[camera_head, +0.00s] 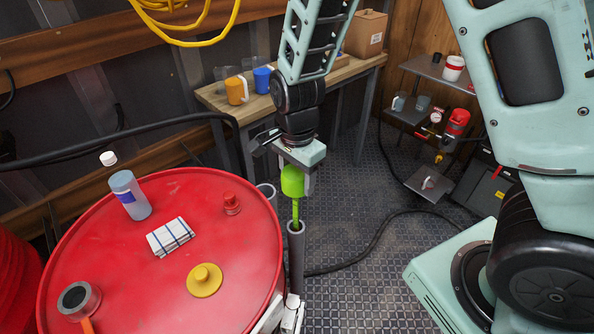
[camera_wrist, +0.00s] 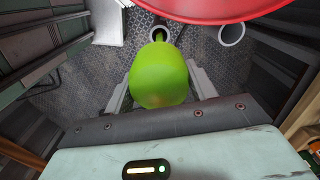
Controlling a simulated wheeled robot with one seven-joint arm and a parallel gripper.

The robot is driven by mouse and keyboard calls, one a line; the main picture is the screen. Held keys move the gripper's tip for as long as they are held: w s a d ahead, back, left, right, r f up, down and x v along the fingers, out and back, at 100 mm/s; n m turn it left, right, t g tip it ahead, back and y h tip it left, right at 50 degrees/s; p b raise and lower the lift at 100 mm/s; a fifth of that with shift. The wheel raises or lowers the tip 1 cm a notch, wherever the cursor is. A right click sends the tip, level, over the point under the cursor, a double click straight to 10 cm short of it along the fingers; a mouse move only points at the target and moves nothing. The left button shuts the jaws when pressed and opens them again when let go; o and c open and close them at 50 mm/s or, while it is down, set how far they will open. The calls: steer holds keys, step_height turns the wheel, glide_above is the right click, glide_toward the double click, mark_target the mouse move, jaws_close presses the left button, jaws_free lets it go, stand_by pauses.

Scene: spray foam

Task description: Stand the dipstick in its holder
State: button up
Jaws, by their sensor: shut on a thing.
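The dipstick (camera_head: 292,182) is green, with a bulky handle and a thin shaft, and is roughly upright beside the red drum. My gripper (camera_head: 298,160) is shut on its handle from above. The shaft runs down to the mouth of a grey tube holder (camera_head: 297,258), and its lower end seems to be inside; how deep is hidden. In the wrist view the green handle (camera_wrist: 160,78) sits between my fingers and covers most of the shaft. The tube mouth (camera_wrist: 159,34) shows just beyond it.
A second open grey tube (camera_head: 268,190) stands behind the first, against the red drum (camera_head: 120,270). On the drum are a bottle (camera_head: 130,195), a cloth (camera_head: 170,237), a yellow cap (camera_head: 204,280) and a red cap (camera_head: 232,204). A workbench (camera_head: 345,72) stands behind.

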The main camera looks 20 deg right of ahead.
mark_target(297, 217)
step_height(297, 217, down, 15)
steer(key=b, duration=0.9)
steer(key=shift+r, duration=0.1)
steer(key=o, duration=1.2)
steer(key=shift+r, duration=0.1)
step_height(297, 217, up, 17)
steer(key=shift+r+p, duration=0.15)
steer(key=shift+p, duration=0.2)
steer(key=shift+s, duration=0.1)
